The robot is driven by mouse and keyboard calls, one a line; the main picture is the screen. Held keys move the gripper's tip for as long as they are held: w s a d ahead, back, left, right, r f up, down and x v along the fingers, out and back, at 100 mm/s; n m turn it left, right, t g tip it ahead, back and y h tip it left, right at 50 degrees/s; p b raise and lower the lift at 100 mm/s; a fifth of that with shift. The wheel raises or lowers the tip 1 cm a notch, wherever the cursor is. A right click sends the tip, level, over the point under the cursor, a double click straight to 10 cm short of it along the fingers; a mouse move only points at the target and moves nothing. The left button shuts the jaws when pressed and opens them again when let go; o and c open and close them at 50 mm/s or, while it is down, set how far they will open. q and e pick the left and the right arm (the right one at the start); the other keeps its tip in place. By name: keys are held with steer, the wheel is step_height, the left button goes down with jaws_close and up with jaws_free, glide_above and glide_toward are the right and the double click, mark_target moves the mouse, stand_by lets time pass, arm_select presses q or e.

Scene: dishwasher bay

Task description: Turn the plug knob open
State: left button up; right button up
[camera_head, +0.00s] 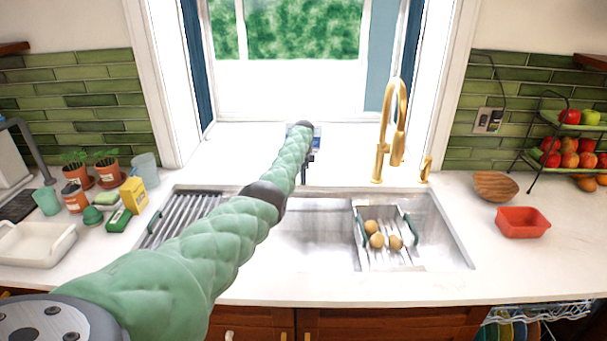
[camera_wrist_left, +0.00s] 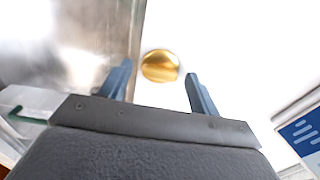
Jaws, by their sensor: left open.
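The plug knob (camera_wrist_left: 160,66) is a round gold knob on the white counter beside the steel sink, in the left wrist view. My left gripper (camera_wrist_left: 159,72) is open, with its two blue-grey fingers on either side of the knob in that view. I cannot tell whether the fingers are level with the knob or short of it. In the head view the left gripper (camera_head: 306,172) points down at the back edge of the sink (camera_head: 316,222), and the knob cannot be made out there. My right gripper is not in view.
A gold faucet (camera_head: 394,130) stands behind the sink, to the right of my gripper. A rack (camera_head: 408,256) with several round brown items sits in the right of the sink. A blue-and-white object (camera_head: 317,134) is partly hidden behind my wrist. A red bowl (camera_head: 523,222) stands right.

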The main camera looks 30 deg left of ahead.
arm_select(q)
steer(key=shift+c, duration=0.2)
steer(key=c, duration=0.9)
steer(key=shift+c, duration=0.2)
